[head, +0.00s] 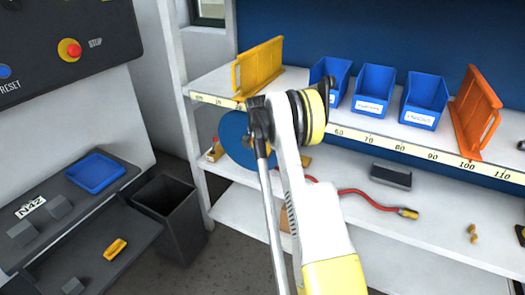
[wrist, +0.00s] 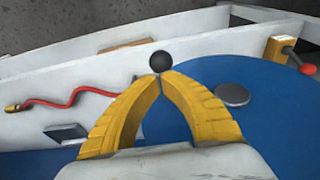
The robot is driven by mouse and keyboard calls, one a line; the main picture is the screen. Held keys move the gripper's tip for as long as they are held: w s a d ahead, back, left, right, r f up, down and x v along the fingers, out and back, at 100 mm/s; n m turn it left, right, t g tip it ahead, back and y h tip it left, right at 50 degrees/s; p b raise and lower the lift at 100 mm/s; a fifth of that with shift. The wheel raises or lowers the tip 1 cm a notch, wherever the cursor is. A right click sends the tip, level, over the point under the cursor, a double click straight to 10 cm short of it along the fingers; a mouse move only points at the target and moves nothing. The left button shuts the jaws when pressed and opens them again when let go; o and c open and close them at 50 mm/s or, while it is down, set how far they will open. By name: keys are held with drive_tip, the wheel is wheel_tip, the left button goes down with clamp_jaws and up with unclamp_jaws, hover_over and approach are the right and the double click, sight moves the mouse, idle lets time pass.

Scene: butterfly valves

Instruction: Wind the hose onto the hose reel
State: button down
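The hose reel (head: 236,138) is a blue disc on the shelf, partly hidden behind my arm in the head view. In the wrist view the blue reel (wrist: 270,95) fills the right side, with a grey round hub. A black ball knob (wrist: 161,61) shows over its edge. My gripper (wrist: 160,75) has its two yellow fingers brought together with the tips at this knob, and they look shut on it. In the head view my fingers are hidden behind the wrist. The red hose (head: 350,191) lies in a wavy line on the lower shelf, ending in a brass nozzle (head: 408,213).
A yellow box with a red-knobbed lever (wrist: 281,51) stands beside the reel. A dark grey block (head: 391,176) lies behind the hose. Blue bins (head: 373,92) and a yellow rack (head: 259,66) stand on the upper shelf. A dark waste bin (head: 168,218) stands left of the shelf.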

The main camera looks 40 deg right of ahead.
sight(265, 161)
drive_tip(key=shift+d+f, duration=0.1)
drive_tip(key=shift+f, duration=0.5)
drive_tip(key=shift+f, duration=0.1)
drive_tip(key=shift+f+t+b, duration=0.25)
drive_tip(key=shift+t+b, duration=0.05)
drive_tip(key=shift+t, duration=0.1)
drive_tip(key=shift+f, duration=0.25)
drive_tip(key=shift+f+t+y+b, duration=0.5)
drive_tip(key=shift+f+t+b, duration=0.35)
drive_tip(key=shift+f+t, duration=0.2)
drive_tip(key=f+b, duration=0.1)
drive_tip(key=w+f+t+b, duration=0.1)
drive_tip(key=f, duration=0.1)
drive_tip(key=shift+a+f+y, duration=0.15)
drive_tip(key=shift+a+y, duration=0.05)
drive_tip(key=shift+y, duration=0.1)
drive_tip(key=shift+w+a+f+b, duration=0.15)
drive_tip(key=shift+w+f+b, duration=0.2)
drive_tip(key=shift+f, duration=0.3)
drive_tip(key=shift+w+a+f+b, duration=0.2)
drive_tip(key=shift+w+f, duration=0.2)
drive_tip(key=shift+f, duration=0.35)
